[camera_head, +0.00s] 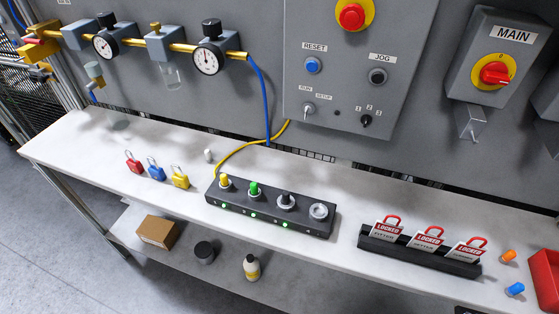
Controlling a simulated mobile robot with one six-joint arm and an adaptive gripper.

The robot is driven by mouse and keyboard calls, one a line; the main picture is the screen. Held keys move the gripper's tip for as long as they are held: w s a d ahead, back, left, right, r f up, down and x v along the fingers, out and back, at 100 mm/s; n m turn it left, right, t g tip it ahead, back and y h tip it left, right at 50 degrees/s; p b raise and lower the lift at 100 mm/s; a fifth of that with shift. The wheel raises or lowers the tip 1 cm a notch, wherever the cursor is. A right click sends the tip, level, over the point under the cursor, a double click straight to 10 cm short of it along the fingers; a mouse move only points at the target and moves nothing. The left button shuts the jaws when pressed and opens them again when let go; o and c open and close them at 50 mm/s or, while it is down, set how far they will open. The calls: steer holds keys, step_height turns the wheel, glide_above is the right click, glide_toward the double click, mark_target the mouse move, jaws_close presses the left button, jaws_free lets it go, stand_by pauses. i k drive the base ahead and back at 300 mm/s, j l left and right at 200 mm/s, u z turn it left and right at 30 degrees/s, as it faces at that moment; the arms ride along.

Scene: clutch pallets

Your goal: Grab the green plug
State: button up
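The green plug (254,188) stands upright in a round socket on the black block (247,215). The block lies on the white bench. A yellow plug (224,181) stands in the socket to its left, and a black plug (287,199) in the socket to its right. The rightmost socket (319,211) shows a bare silver top. Small green lights glow on the block's front. My gripper cannot be made out in this view. A small dark shape sits at the bottom edge on the right, too cut off to identify.
Red (134,166), blue (156,172) and yellow (180,180) padlocks stand left of the block. A black rack (412,255) with "LOCKED" tags stands to the right. Orange (508,256) and blue (515,289) plugs lie farther right. A yellow cable (240,151) runs behind the block.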

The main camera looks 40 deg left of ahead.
mark_target(253, 186)
steer(key=u, duration=1.9)
steer(key=i, duration=0.7)
